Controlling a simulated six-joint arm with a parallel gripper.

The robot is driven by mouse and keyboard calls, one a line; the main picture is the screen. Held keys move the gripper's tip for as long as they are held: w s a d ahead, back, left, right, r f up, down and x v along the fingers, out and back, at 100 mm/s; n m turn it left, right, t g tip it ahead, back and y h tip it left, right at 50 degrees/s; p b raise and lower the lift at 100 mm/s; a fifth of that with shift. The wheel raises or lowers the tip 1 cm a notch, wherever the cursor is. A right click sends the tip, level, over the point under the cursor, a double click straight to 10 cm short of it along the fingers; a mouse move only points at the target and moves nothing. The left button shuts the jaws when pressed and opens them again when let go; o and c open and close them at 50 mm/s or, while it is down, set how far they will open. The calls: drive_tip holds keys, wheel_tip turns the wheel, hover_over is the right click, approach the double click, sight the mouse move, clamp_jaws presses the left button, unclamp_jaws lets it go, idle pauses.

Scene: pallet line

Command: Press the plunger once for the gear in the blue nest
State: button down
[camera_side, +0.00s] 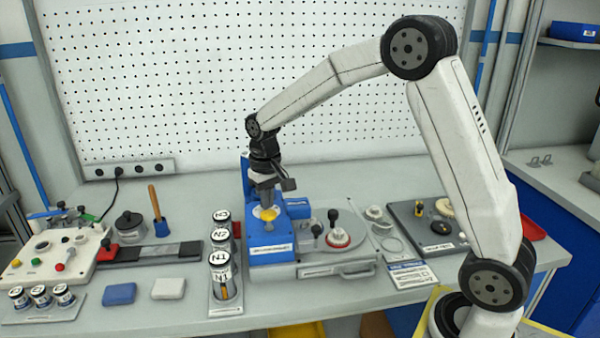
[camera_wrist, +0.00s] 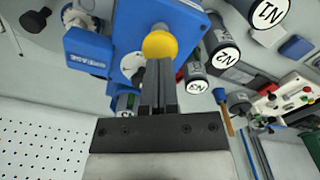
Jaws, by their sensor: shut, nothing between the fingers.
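A blue press-like fixture (camera_side: 271,251) stands on the bench in the middle of the side view; its blue body also shows in the wrist view (camera_wrist: 187,18). A yellow rounded knob (camera_side: 270,214), which looks like the plunger's top, sits on it; it also shows in the wrist view (camera_wrist: 160,43). My gripper (camera_side: 267,203) points down just over the knob, its fingers (camera_wrist: 159,65) shut and empty. The tips overlap the knob's edge in the wrist view; I cannot tell whether they touch. No gear in the blue nest can be made out; the fixture and gripper hide that area.
Several canisters labelled N1 and N2 (camera_side: 220,262) stand close left of the fixture. A grey plate with black knobs and a red ring (camera_side: 338,238) adjoins its right. A dark tray with parts (camera_side: 430,225) lies farther right. Blue and white blocks (camera_side: 119,294) lie at the front left.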

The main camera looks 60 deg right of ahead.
sight(268, 212)
drive_tip(key=shift+f, duration=1.85)
drive_tip(key=shift+r, duration=3.85)
drive_tip(key=shift+s+a, duration=0.1)
drive_tip(key=s+a+f+n+t, duration=0.1)
drive_tip(key=s+f, duration=0.3)
drive_tip(key=s, duration=0.5)
drive_tip(key=s+a+f+n+t, duration=0.1)
drive_tip(key=s+a+f+n, duration=0.1)
drive_tip(key=s, duration=0.6)
wheel_tip(268, 212, down, 3)
drive_tip(key=shift+s+a+r+t, duration=0.15)
drive_tip(key=shift+s+a+t, duration=0.2)
drive_tip(key=shift+a, duration=0.55)
